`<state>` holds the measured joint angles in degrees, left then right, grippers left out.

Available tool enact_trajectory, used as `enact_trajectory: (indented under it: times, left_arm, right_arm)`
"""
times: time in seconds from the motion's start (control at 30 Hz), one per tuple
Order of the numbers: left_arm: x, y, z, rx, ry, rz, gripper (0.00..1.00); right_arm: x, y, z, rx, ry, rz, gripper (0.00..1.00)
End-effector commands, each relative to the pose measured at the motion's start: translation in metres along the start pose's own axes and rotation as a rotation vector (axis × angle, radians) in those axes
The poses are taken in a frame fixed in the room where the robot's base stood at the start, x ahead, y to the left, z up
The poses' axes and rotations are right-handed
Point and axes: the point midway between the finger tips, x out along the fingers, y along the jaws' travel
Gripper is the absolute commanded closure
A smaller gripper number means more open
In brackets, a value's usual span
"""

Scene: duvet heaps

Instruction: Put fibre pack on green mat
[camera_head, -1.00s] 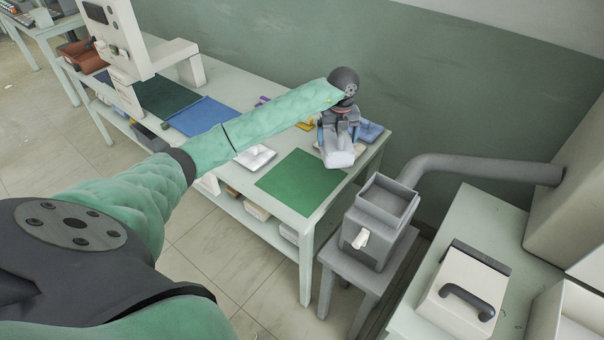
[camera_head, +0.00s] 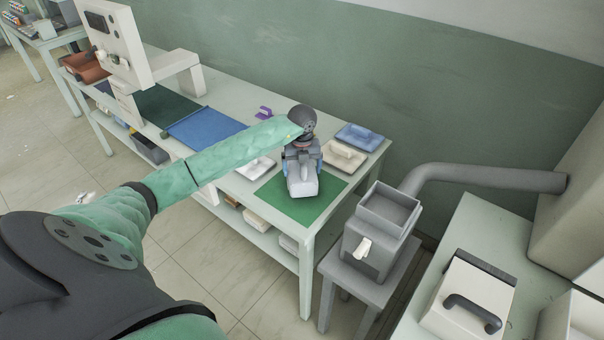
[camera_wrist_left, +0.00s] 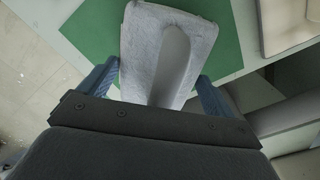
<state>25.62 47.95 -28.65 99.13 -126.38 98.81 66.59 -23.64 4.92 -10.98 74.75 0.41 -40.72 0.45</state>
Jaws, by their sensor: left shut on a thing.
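A pale grey-white fibre pack (camera_head: 302,184) with a raised ridge is in my left gripper (camera_head: 302,165). In the wrist view the pack (camera_wrist_left: 148,75) lies between the gripper's two blue fingers (camera_wrist_left: 155,88), which are shut on it. The green mat (camera_head: 323,186) lies on the front right end of the long table. The pack is over the mat; I cannot tell whether it touches it. The mat (camera_wrist_left: 95,30) shows around the pack in the wrist view. The pack and gripper hide part of the mat. My right gripper is not in view.
A beige pack (camera_head: 344,156) and a blue pack (camera_head: 360,137) lie behind and right of the mat. A white pack (camera_head: 255,166) lies at its left. A blue mat (camera_head: 205,128) is farther left. A grey hopper (camera_head: 380,232) stands on a stool at the right.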

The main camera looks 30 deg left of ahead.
Motion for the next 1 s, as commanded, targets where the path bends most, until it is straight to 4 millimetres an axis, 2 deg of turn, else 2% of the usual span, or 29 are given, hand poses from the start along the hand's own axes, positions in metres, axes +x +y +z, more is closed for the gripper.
enact_trajectory:
  times: [0.03, 0.13, 0.63, 0.67, 0.7, 1.0]
  left_arm:
    - [0.009, 0.0, 0.0, 0.0, 0.001, 0.0, 0.34]
    - [0.017, 0.0, 0.0, 0.0, 0.0, 0.001, 0.34]
    - [0.02, 0.0, 0.0, -0.001, 0.0, 0.001, 0.34]
    - [0.02, 0.0, 0.0, -0.001, 0.0, 0.001, 0.06]
    - [0.02, 0.0, 0.0, -0.001, 0.0, 0.001, 0.0]
    - [0.018, 0.0, 0.0, -0.001, 0.0, 0.001, 0.0]
  right_arm:
    - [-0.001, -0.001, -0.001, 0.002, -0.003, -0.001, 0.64]
    - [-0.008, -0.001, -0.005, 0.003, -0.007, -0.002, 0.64]
    - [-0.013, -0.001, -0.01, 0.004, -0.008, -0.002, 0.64]
    - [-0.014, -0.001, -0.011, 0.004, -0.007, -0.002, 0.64]
    - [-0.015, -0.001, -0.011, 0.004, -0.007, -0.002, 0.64]
    - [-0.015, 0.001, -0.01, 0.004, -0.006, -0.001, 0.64]
